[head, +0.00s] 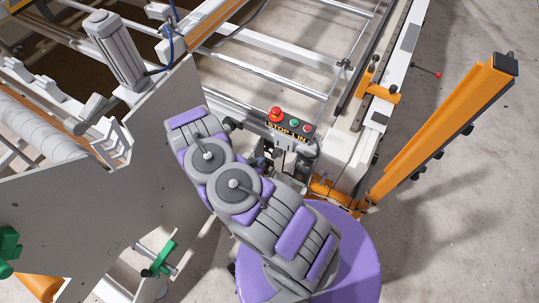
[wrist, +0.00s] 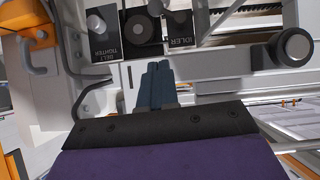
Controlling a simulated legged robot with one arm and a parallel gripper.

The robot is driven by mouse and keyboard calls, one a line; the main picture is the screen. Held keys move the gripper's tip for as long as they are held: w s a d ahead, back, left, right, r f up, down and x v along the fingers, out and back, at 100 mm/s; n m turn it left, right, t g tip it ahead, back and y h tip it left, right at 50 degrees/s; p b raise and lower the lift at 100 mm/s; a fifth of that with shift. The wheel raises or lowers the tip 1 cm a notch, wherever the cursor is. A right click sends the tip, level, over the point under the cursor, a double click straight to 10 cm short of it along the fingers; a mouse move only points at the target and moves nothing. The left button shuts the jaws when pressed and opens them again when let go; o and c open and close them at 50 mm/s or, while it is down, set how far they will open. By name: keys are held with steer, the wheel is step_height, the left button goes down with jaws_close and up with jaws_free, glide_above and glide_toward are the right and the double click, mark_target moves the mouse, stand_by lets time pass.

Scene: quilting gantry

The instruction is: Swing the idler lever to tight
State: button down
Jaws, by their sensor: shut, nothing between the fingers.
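In the wrist view a dark plate lettered IDLER (wrist: 181,38) sits at the top, just beyond my fingers. Left of it is a black round hub (wrist: 142,28), with a grey piece at the top edge that may be part of the idler lever; its full shape and angle are cut off. A second dark plate (wrist: 102,40), lettered with what reads as BELT TIGHTER, is further left. My gripper (wrist: 158,68) is shut and empty, its fingertips just below the hub; I cannot tell whether they touch anything. In the head view my arm hides the lever and gripper.
In the head view a control box (head: 290,127) with a red stop button and an orange post (head: 440,125) stand nearby. Floor at right is clear.

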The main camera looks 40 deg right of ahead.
steer(key=shift+f, duration=0.1)
steer(key=b, duration=0.2)
glide_above(274, 154)
steer(key=s+a, duration=0.1)
steer(key=a, duration=0.2)
step_height(274, 154, down, 6)
step_height(274, 154, down, 3)
steer(key=shift+s+f+b, duration=0.15)
steer(key=shift+b, duration=0.7)
